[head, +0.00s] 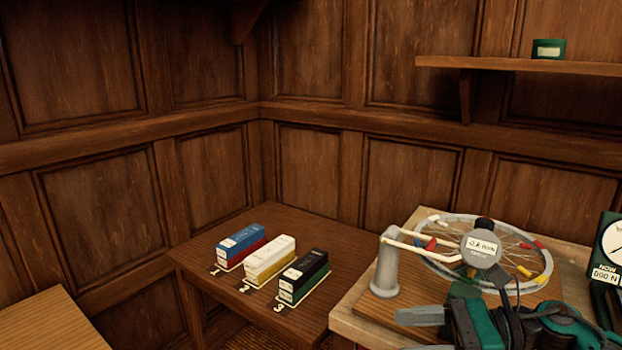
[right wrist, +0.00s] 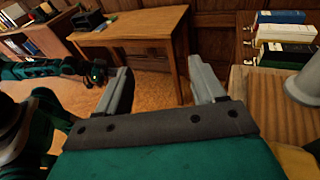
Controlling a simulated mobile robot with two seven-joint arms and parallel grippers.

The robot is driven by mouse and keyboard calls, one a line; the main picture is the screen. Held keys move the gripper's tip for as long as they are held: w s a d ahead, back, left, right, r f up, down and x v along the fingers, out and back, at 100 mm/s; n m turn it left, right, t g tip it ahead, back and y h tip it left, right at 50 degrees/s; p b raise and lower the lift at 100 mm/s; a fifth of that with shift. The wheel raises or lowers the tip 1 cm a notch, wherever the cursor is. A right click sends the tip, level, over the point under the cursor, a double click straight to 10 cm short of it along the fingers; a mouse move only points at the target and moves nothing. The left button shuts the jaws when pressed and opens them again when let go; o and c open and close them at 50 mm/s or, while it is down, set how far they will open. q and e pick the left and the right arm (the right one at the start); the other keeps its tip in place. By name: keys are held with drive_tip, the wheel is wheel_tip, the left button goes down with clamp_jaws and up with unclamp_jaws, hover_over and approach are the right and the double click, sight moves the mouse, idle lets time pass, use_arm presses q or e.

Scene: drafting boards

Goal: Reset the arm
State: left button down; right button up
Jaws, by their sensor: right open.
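My right gripper (head: 410,332) comes in at the bottom right of the head view, its grey fingers pointing left beside the edge of the work table. In the right wrist view, my right gripper (right wrist: 164,88) shows its two fingers wide apart with nothing between them. A teal and black arm of mine lies at the left of the right wrist view. What seems to be its dark end, my left gripper (right wrist: 98,73), is too small to read. The left gripper is not in the head view.
The work table (head: 345,325) bears a spoked wheel (head: 530,248), a grey post (head: 386,268) with an arm, and a round gauge (head: 481,249). Blue (head: 240,240), yellow-white (head: 269,258) and black-green boxes (head: 303,274) stand on the numbered side table (head: 200,243). A wooden desk (right wrist: 135,30) stands beyond.

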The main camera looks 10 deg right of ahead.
wheel_tip(320, 180, down, 10)
drive_tip(key=a+m+t+h, duration=0.2)
drive_tip(key=m+t+h, duration=0.7)
drive_tip(key=m, duration=2)
drive_tip(key=s+a+f+m+g+h, duration=0.1)
drive_tip(key=s+f+m+h, duration=0.1)
drive_tip(key=s+f+m, duration=0.3)
drive_tip(key=s+a+f+m+g+h, duration=0.1)
drive_tip(key=s+f+m+g+h, duration=0.1)
drive_tip(key=s+f+m, duration=0.3)
wheel_tip(320, 180, down, 5)
drive_tip(key=m, duration=0.8)
drive_tip(key=shift+s+a+r+g, duration=0.15)
drive_tip(key=shift+s+g, duration=0.1)
drive_tip(key=shift+g, duration=0.05)
